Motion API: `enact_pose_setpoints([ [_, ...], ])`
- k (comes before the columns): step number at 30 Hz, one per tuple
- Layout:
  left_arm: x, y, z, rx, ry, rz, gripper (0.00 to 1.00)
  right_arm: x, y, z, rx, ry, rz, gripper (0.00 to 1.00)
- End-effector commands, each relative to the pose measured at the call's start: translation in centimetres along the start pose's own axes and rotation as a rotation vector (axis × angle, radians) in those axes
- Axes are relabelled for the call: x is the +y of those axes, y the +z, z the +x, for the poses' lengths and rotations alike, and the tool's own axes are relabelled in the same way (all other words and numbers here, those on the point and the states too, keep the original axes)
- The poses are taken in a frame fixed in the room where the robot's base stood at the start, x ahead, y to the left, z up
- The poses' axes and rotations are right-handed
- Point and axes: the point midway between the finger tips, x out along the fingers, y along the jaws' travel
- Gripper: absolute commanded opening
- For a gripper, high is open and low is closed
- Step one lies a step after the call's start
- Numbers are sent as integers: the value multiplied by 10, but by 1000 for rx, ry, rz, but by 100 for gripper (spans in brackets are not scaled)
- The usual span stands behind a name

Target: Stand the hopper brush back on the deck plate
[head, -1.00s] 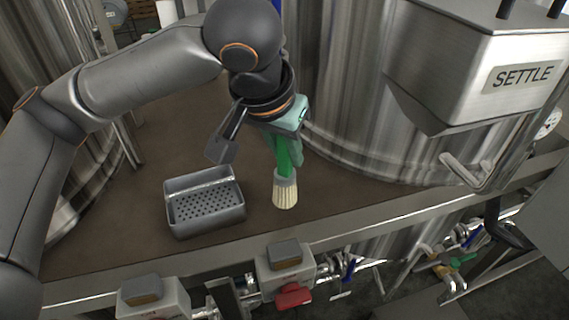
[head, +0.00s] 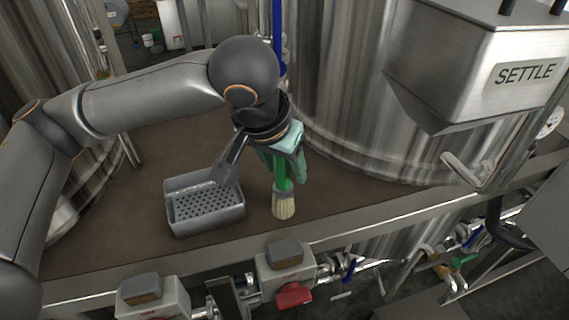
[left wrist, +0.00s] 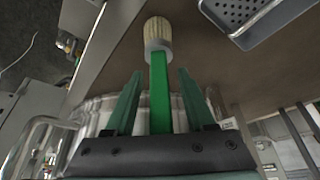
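The hopper brush (head: 284,204) has a green handle, a grey collar and pale bristles. It is upright, bristles down, at the deck plate (head: 335,201) near its front edge. My left gripper (head: 285,180) points down over it with its fingers spread on both sides of the handle. In the left wrist view the brush (left wrist: 159,90) runs between the two fingers of the left gripper (left wrist: 156,70), with a gap on each side. The bristles seem to rest on the plate. The handle's top is hidden by the gripper. My right gripper is out of view.
A grey perforated tray (head: 207,222) sits just left of the brush. A large steel tank (head: 365,100) stands behind. The SETTLE hopper (head: 480,70) is at upper right. Switch boxes (head: 285,262) line the front edge. The plate right of the brush is clear.

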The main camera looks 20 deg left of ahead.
Motion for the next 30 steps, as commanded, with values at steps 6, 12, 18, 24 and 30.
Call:
enact_pose_setpoints([
  [6,0,0,-1,1,0,0,54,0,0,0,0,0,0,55],
  [12,0,-2,-24,4,1,1,54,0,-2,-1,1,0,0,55],
  [18,0,-2,-58,4,1,0,54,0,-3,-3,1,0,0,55],
  [24,0,-1,-76,0,0,0,54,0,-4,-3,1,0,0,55],
  [30,0,-1,-77,0,-1,-1,54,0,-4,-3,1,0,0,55],
])
